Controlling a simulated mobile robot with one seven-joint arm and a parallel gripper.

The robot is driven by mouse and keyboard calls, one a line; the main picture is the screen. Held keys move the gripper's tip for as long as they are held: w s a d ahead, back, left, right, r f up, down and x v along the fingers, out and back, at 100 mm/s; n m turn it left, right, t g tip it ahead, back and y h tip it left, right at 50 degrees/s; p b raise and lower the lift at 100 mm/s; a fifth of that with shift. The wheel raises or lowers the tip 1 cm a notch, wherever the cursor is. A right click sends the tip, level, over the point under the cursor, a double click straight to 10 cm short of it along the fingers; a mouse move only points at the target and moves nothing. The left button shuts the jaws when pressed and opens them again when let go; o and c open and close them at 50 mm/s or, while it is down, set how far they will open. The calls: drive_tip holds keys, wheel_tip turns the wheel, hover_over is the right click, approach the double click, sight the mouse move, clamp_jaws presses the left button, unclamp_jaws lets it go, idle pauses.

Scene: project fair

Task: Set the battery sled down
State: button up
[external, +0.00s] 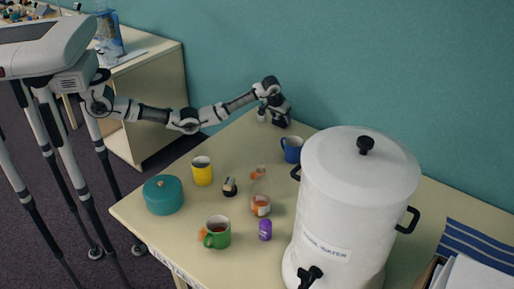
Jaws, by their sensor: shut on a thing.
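My gripper (273,117) is at the end of my outstretched arm, pointing down at the far corner of the table (145,213), close to the teal wall. It is shut on the battery sled, which is small and mostly hidden by the gripper in this view. I cannot tell whether the sled touches the tabletop. A blue mug (292,149) stands just in front and to the right of my gripper.
A large white water urn (345,200) stands at the right. A yellow mug (202,171), teal pot (163,195), green mug (216,233), small bottle (261,196), purple can (265,230) and small dark object (230,187) stand in front. The table between yellow mug and gripper is clear.

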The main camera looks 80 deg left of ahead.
drive_tip(key=shift+f, duration=0.1)
drive_tip(key=o, duration=1)
drive_tip(key=shift+o, duration=0.2)
drive_tip(key=b+v, duration=0.4)
drive_tip(key=v, duration=0.8)
